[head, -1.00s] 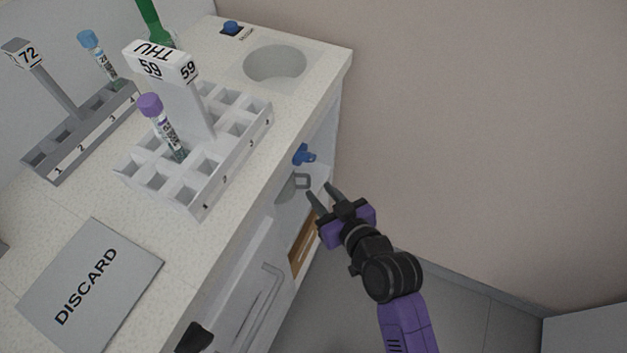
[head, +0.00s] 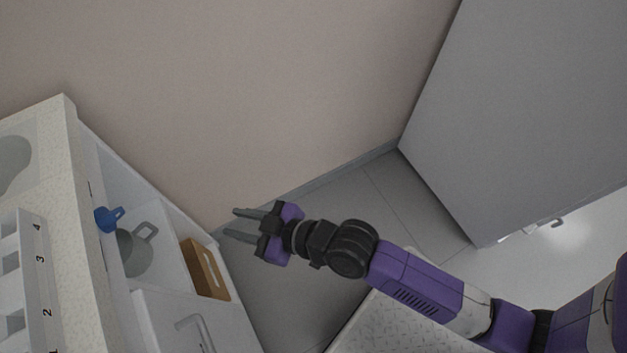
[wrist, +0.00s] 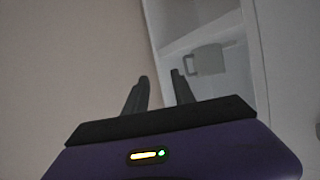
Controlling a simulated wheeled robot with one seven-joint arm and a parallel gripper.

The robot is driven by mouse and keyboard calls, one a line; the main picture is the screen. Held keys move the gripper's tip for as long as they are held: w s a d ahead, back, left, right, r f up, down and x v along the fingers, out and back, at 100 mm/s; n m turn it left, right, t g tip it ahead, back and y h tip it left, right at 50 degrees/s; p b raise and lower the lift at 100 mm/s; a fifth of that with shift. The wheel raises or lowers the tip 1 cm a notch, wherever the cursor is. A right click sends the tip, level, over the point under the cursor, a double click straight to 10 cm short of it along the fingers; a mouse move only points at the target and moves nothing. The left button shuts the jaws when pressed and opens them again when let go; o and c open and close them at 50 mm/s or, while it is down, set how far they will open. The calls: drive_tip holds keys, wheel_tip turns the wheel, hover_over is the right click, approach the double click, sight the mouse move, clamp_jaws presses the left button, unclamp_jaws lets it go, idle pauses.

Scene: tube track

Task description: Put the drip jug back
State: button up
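The drip jug (head: 136,254) is grey with a looped handle and sits inside the open white compartment under the counter, below a blue tap (head: 109,219). My gripper (head: 240,225) is open and empty. It is outside the compartment, to the right of the jug in the head view, and apart from it. Part of the jug's far side is hard to make out.
A brown wooden box (head: 206,269) lies beside the jug's compartment. A white door with a handle (head: 194,326) is below it. A white numbered rack (head: 33,262) stands on the counter at left. The floor between counter and grey cabinet (head: 500,120) is clear.

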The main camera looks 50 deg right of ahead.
drive_tip(key=s+d+r+m+t+h, duration=0.1)
drive_tip(key=s+d+r+h, duration=0.1)
drive_tip(key=s+d, duration=0.35)
drive_tip(key=s+d+r+m+h, duration=0.1)
drive_tip(key=s+d+m, duration=0.15)
drive_tip(key=s, duration=0.55)
drive_tip(key=s+d+r+t+h, duration=0.1)
drive_tip(key=s+d+r+h, duration=0.1)
drive_tip(key=s+r, duration=0.7)
drive_tip(key=shift+s+d+m, duration=0.25)
drive_tip(key=shift+d+m, duration=0.2)
drive_tip(key=shift+d, duration=0.3)
